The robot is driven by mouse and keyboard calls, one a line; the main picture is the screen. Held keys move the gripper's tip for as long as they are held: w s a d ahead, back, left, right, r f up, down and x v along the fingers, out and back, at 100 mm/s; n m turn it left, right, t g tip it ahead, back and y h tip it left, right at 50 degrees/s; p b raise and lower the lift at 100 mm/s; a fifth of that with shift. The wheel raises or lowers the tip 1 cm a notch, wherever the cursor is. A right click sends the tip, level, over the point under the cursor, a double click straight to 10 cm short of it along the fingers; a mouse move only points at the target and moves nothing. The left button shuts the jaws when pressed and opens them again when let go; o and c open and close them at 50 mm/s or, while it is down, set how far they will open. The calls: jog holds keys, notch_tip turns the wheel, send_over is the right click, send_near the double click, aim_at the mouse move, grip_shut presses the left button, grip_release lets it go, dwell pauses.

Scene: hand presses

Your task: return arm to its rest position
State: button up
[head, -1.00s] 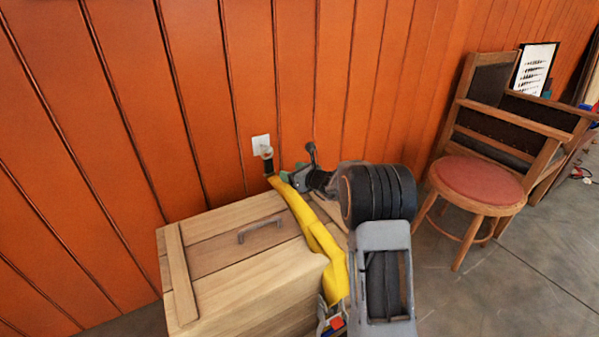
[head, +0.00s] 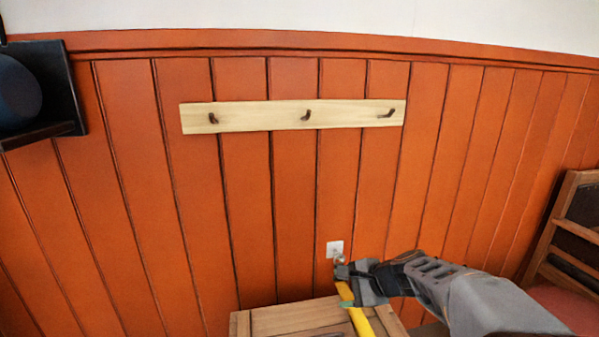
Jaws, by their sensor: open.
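My gripper (head: 352,281) is at the lower right of the head view, at the end of my grey arm, which reaches in from the right. Its jaws are open. It is seen above the wooden chest (head: 290,316), in front of the orange wall. A long yellow piece (head: 358,319) runs down from beside the jaws across the chest. I cannot tell whether the jaws touch it. A small round-ended part shows by the fingertips, in front of a white wall plate (head: 335,246).
A pale wooden rail (head: 260,116) with three dark hooks is on the orange wall (head: 150,210). A dark shelf unit (head: 65,85) juts in at the upper left. A wooden chair (head: 568,232) and a reddish seat stand at the right.

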jog(key=s+d+r+n+g+h+p, duration=0.1)
jog(key=s+d+r+n+h+p, duration=0.1)
jog(key=s+r+n+h+p, duration=0.2)
jog(key=s+d+r+n+g+h+p, duration=0.1)
jog(key=s+d+r+n+h+p, duration=0.2)
jog(key=s+r+n+p, duration=0.7)
notch_tip(320, 180, up, 4)
jog(key=s+h+p, duration=0.1)
jog(key=s+p, duration=0.1)
jog(key=s, duration=0.1)
jog(key=shift+c, duration=0.4)
